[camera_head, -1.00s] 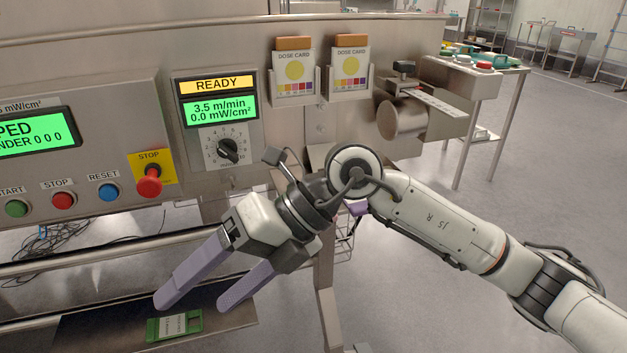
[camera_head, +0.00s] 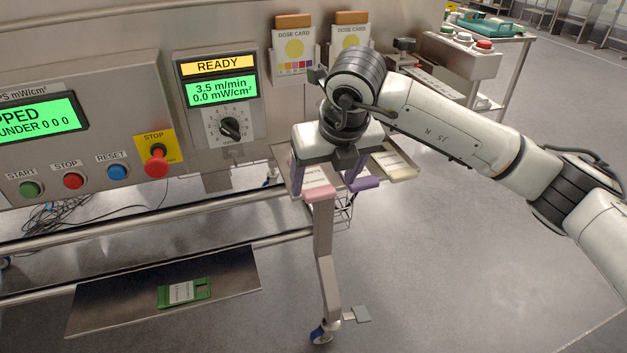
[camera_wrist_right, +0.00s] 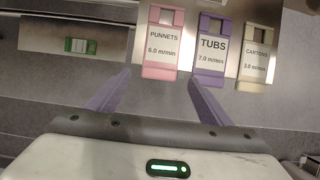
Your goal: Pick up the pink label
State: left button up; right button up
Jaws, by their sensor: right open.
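The pink label (camera_head: 320,194) reads PUNNETS 6.0 m/min in the right wrist view (camera_wrist_right: 160,71). It lies on a small metal shelf beside a purple TUBS label (camera_wrist_right: 212,45) and a cream CARTONS label (camera_wrist_right: 255,65). My right gripper (camera_head: 326,180) is open and points down over the shelf, with its fingers on either side of the pink label's near end in the picture. Contact cannot be told. In the head view the gripper hides part of the labels. My left gripper is not in view.
A green label (camera_head: 172,294) lies on a low metal tray (camera_head: 110,306) at lower left. The control panel with its red stop knob (camera_head: 155,160) and a speed dial (camera_head: 230,128) stands behind. Dose cards (camera_head: 294,46) hang above the shelf.

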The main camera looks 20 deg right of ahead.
jog(key=shift+x, duration=1.55)
jog(key=shift+s, duration=0.15)
jog(key=c, duration=1.1)
notch_tip(320, 180, up, 10)
send_over(320, 193)
jog(key=shift+s, duration=0.4)
jog(key=shift+o, duration=0.9)
jog(key=c, duration=0.7)
